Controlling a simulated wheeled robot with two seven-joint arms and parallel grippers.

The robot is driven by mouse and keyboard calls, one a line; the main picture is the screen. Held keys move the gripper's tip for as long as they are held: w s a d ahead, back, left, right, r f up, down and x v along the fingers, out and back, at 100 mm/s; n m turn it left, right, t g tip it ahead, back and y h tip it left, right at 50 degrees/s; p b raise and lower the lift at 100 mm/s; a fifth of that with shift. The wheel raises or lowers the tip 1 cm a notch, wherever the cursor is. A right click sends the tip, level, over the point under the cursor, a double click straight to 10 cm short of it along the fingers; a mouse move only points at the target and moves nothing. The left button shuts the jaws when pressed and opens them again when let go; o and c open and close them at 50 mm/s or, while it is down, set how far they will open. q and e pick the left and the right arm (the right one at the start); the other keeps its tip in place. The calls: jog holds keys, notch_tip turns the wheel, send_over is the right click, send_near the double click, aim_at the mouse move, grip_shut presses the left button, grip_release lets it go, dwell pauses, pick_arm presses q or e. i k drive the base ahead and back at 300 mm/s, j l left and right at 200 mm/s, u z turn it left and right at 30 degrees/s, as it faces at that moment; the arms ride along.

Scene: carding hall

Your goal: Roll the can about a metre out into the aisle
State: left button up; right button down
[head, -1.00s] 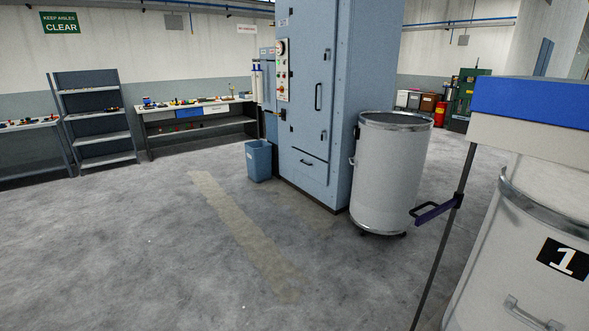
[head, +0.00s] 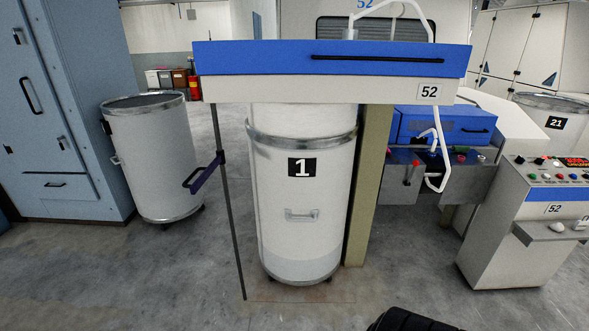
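A tall white can (head: 303,230) with a metal band and a black "1" label stands upright on the floor, with casters showing under its base. It is under the blue and white head (head: 330,75) of machine 52, which hides its top. A handle sits low on its front. A thin dark post with a purple bracket (head: 204,173) stands just left of it, and a beige post (head: 369,185) stands close on its right. Neither gripper is clearly in view; a black rounded part at the bottom edge, right of centre, seems to be mine.
A second white can (head: 155,165) on casters stands to the left beside a blue cabinet (head: 60,120). A control console (head: 520,225) marked 52 stands at the right, with can 21 (head: 556,118) behind. The grey floor in front of can 1 (head: 180,285) is clear.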

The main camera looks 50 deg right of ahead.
aim_at(302, 155)
jog(key=z, duration=1.8)
jog(key=i+l, duration=0.1)
jog(key=i, duration=0.5)
jog(key=i+l+u, duration=0.1)
jog(key=i, duration=0.5)
jog(key=i+l, duration=0.2)
jog(key=i, duration=0.4)
jog(key=i+l, duration=0.15)
jog(key=i, duration=0.45)
jog(key=u, duration=0.05)
